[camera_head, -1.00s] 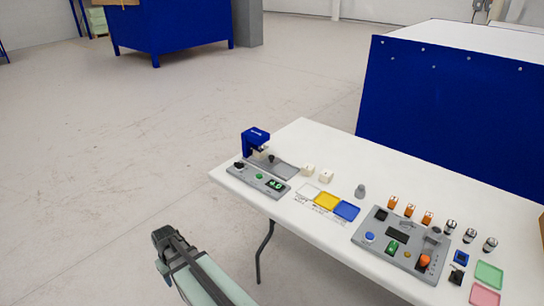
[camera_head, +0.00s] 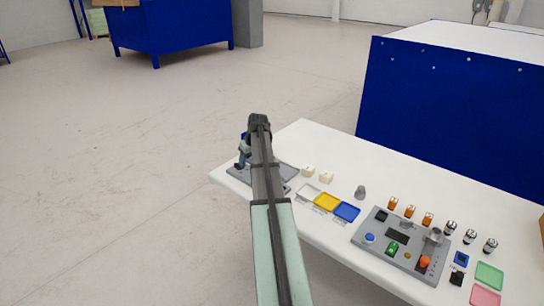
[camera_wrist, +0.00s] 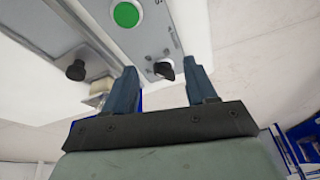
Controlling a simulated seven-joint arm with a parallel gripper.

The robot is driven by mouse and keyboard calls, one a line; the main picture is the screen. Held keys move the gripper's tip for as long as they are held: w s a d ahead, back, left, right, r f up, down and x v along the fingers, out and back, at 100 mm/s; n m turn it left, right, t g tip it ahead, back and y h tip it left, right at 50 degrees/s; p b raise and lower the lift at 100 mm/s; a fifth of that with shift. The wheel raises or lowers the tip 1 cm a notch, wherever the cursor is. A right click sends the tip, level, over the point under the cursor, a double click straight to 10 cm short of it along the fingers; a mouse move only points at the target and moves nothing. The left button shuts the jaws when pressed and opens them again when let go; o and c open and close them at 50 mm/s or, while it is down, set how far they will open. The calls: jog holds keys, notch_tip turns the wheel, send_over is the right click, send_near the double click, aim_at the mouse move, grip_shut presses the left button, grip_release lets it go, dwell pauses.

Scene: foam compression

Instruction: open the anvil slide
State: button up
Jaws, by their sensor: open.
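The press station with the anvil slide is at the table's left end, mostly hidden behind my arm in the head view; part of its grey base (camera_head: 288,171) shows. In the wrist view its grey panel (camera_wrist: 150,35) carries a green button (camera_wrist: 126,14) and a black knob (camera_wrist: 165,67). Another black knob (camera_wrist: 75,70) stands to the left, beside a pale block (camera_wrist: 100,90); I cannot tell for sure which knob belongs to the slide. My gripper (camera_head: 241,163) is over the station, also in the wrist view (camera_wrist: 160,70). It is open; the panel knob appears between its fingertips, contact unclear.
Two pale cubes (camera_head: 308,170) and white, yellow (camera_head: 327,202) and blue (camera_head: 347,211) trays lie right of the station. A grey control box (camera_head: 400,238) stands further right. The blue press head is mostly hidden. Open floor lies left of the table.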

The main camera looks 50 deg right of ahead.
jog(key=s+d+r, duration=0.3)
jog(key=d+r, duration=0.1)
jog(key=d, duration=0.3)
jog(key=s+d+r, duration=0.2)
jog(key=d+r, duration=0.1)
jog(key=d, duration=0.3)
jog(key=shift+h, duration=0.4)
jog(key=x, duration=1.3)
jog(key=shift+w, duration=0.2)
jog(key=shift+c, duration=0.3)
grip_shut()
